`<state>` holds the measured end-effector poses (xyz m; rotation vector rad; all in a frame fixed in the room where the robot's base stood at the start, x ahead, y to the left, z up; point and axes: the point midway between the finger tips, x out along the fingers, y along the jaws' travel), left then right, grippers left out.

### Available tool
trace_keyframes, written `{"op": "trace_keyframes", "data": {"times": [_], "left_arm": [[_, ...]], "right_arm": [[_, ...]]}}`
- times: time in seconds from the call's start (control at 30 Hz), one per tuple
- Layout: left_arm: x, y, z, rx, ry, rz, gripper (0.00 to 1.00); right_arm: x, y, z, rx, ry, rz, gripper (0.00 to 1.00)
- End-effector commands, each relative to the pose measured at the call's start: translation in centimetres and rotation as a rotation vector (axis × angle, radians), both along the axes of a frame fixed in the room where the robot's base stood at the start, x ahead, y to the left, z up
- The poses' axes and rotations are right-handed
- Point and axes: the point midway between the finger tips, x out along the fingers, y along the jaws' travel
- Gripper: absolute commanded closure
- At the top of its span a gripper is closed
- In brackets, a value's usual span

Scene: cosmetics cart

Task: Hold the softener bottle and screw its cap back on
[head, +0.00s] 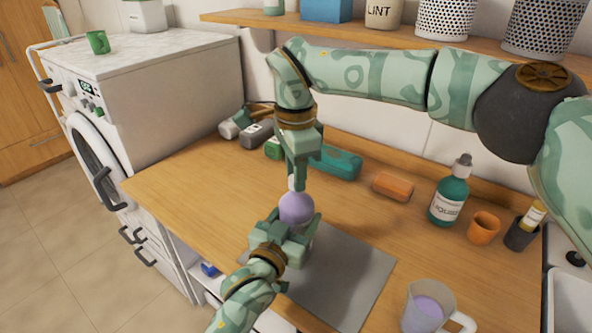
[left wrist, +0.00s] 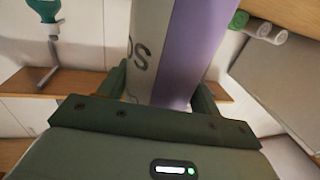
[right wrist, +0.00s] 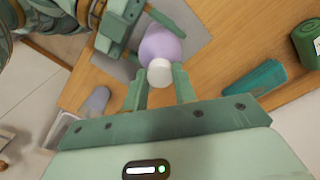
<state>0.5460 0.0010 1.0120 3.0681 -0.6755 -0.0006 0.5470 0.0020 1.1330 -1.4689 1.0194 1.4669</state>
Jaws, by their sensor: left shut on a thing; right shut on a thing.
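The softener bottle (head: 296,207) is purple with a rounded shoulder and stands upright over the grey mat. Its side with a pale label (left wrist: 150,60) fills the left wrist view. My left gripper (head: 291,236) is shut around the bottle's body. The white cap (right wrist: 160,72) is at the bottle's top, between the fingers of my right gripper (head: 296,178), which points down from above. The purple shoulder (right wrist: 160,45) shows right beside the cap in the right wrist view. The neck and threads are hidden, so I cannot tell how far the cap is seated.
The grey mat (head: 345,285) lies below on the wooden counter. A cup with purple liquid (head: 425,308) stands at the front right. A teal bottle (head: 449,192), an orange cup (head: 483,227) and an orange bar (head: 393,186) are to the right. A washing machine (head: 170,80) is left.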

Motion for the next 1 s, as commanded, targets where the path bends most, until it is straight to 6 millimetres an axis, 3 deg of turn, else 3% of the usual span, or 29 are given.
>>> {"op": "trace_keyframes", "data": {"times": [0.53,0.57,0.67,0.77,1.0], "left_arm": [[0.0,0.0,-0.1,0.001,0.002,0.000,0.77],[0.0,0.0,-0.1,0.001,0.002,0.000,1.00],[0.0,0.0,-0.1,0.001,0.002,0.000,1.00],[0.0,0.0,-0.1,0.001,0.002,0.000,1.00],[0.0,0.0,-0.1,0.002,0.001,0.000,1.00]], "right_arm": [[0.0,0.0,-1.1,0.000,0.000,0.002,0.97],[0.0,0.0,-1.1,0.000,0.000,0.001,0.97],[0.0,0.0,-1.1,0.000,0.000,-0.048,0.97],[0.0,0.0,-1.1,0.000,0.000,-0.228,0.97],[0.2,0.0,-1.1,0.000,-0.002,-0.971,0.97]]}}
